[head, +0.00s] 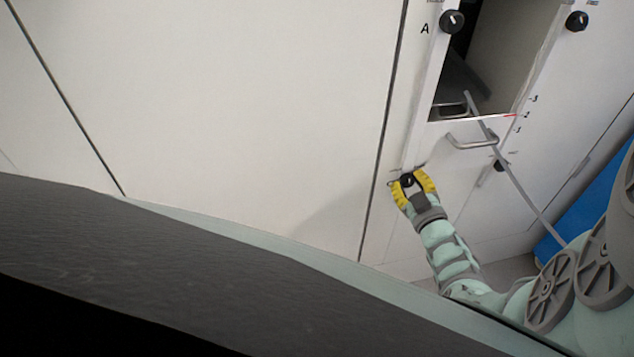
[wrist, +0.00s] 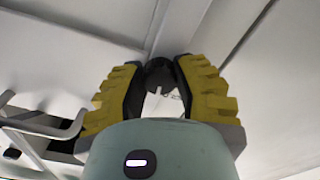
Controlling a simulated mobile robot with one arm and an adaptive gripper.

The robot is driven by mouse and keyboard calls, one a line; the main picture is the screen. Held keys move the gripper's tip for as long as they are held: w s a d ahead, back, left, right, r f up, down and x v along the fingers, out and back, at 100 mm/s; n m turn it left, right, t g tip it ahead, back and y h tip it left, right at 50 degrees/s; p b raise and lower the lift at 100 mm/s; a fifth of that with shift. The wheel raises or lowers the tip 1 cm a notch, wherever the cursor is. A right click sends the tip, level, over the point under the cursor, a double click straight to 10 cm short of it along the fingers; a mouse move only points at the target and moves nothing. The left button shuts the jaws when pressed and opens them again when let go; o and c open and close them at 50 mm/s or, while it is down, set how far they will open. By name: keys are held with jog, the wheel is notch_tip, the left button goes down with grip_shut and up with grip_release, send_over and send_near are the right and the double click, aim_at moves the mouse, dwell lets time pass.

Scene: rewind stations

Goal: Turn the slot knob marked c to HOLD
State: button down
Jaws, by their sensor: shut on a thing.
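My gripper (head: 412,183), with yellow fingers, is at the lower left of the white cabinet's slotted column. It is shut on a small black knob (head: 407,181). In the wrist view the black knob (wrist: 160,73) sits between the two fingertips (wrist: 158,80). A small white patch with faint marks shows below the knob there, but I cannot read it as a letter. The fingers hide most of the knob's surround, so its pointer direction and any HOLD mark cannot be told.
A black knob (head: 452,22) marked A is above, left of an open bay. Another knob (head: 577,20) is at top right, and a further dark knob (head: 501,165) at lower right. A handle (head: 472,140) juts out close to my gripper. A blue panel (head: 585,215) stands right.

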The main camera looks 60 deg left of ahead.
jog(key=n+b, duration=0.1)
jog(key=n, duration=0.1)
jog(key=n+b, duration=0.1)
jog(key=n, duration=0.2)
jog(key=shift+f, duration=0.35)
jog(key=shift+n+b, duration=0.6)
jog(key=shift+n, duration=0.4)
jog(key=shift+d, duration=0.1)
jog(key=c, duration=1.1)
grip_release()
jog(key=shift+r, duration=0.1)
jog(key=o, duration=0.5)
jog(key=shift+r, duration=0.2)
jog(key=shift+c, duration=0.2)
jog(key=v, duration=1.2)
